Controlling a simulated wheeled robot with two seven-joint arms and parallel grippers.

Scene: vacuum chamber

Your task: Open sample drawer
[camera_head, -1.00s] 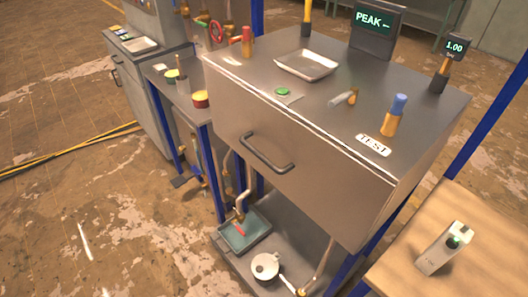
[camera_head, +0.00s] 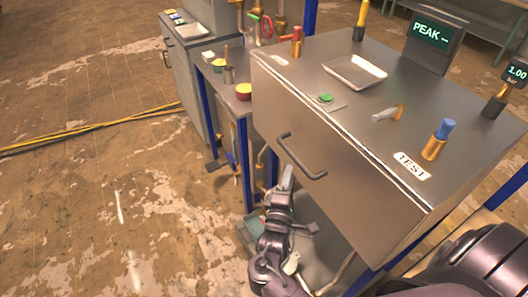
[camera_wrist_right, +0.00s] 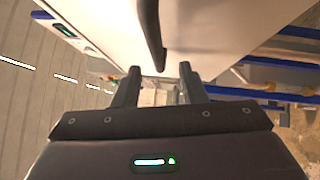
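The drawer is the wide brushed-steel front (camera_head: 350,180) of the bench unit, and it looks shut. Its dark bar handle (camera_head: 297,160) sits at the upper left of the front. My right gripper (camera_head: 287,178) is just below and left of the handle in the head view. In the right wrist view my two fingers (camera_wrist_right: 160,76) are spread apart and empty. The handle (camera_wrist_right: 152,38) shows just beyond the fingertips, in line with the gap between them. Whether a finger touches it I cannot tell. My left gripper is not in view.
On the unit's top stand a metal tray (camera_head: 355,72), a green button (camera_head: 325,98), a blue-capped brass fitting (camera_head: 437,140) and a PEAK display (camera_head: 432,34). A grey cabinet (camera_head: 190,70) stands behind left. The floor at left is free apart from a yellow cable (camera_head: 90,130).

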